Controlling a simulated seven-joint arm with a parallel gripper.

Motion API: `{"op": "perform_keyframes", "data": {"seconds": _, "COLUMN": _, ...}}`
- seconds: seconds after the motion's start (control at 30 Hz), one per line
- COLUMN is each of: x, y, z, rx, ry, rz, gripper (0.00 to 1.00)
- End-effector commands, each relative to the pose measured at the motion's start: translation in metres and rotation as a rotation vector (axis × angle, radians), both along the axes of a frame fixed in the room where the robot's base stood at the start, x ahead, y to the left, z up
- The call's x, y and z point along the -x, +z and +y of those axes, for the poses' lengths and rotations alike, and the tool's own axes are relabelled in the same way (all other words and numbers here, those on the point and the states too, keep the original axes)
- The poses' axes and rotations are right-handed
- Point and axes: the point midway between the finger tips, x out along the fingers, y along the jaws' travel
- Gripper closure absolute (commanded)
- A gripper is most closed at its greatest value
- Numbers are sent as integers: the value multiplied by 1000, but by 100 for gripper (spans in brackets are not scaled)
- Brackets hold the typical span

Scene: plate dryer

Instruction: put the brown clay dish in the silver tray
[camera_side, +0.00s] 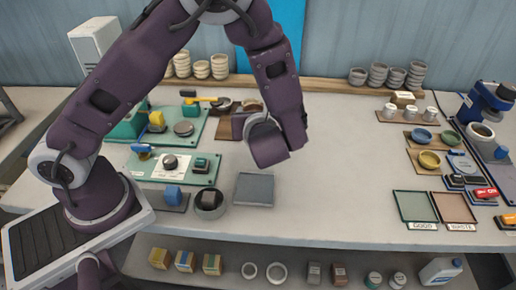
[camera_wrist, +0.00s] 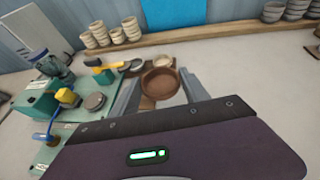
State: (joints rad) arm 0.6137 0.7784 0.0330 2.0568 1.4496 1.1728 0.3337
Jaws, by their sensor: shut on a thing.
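The brown clay dish (camera_wrist: 160,84) is round with a raised rim and sits between the two fingers of my gripper (camera_wrist: 161,79) in the wrist view. My gripper is shut on it. In the side view my gripper (camera_side: 258,124) is over the middle of the bench, toward the back; its hand hides most of the fingers and the dish. I cannot tell how far the dish is above the bench. The silver tray (camera_side: 254,190) is a flat grey square near the bench's front edge, in front of my gripper, and looks empty.
A grey round pot (camera_side: 209,204) and a blue block (camera_side: 173,195) stand left of the tray. Green boards with tools (camera_side: 172,165) lie further left. Other dishes (camera_side: 222,104) stand behind my gripper. The bench right of the tray is clear up to the GOOD mat (camera_side: 414,206).

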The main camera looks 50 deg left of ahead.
Motion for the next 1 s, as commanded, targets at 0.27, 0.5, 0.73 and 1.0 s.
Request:
{"op": "perform_keyframes", "data": {"seconds": 0.27, "x": 33, "y": -6, "z": -54, "rx": 4, "ry": 329, "rz": -1, "gripper": 87}}
{"op": "perform_keyframes", "data": {"seconds": 0.5, "x": 80, "y": -18, "z": -107, "rx": 0, "ry": 579, "rz": 2, "gripper": 87}}
{"op": "perform_keyframes", "data": {"seconds": 0.73, "x": 86, "y": -37, "z": -113, "rx": -3, "ry": 605, "rz": 4, "gripper": 87}}
{"op": "perform_keyframes", "data": {"seconds": 1.0, "x": 86, "y": -74, "z": -112, "rx": 0, "ry": 604, "rz": 2, "gripper": 87}}
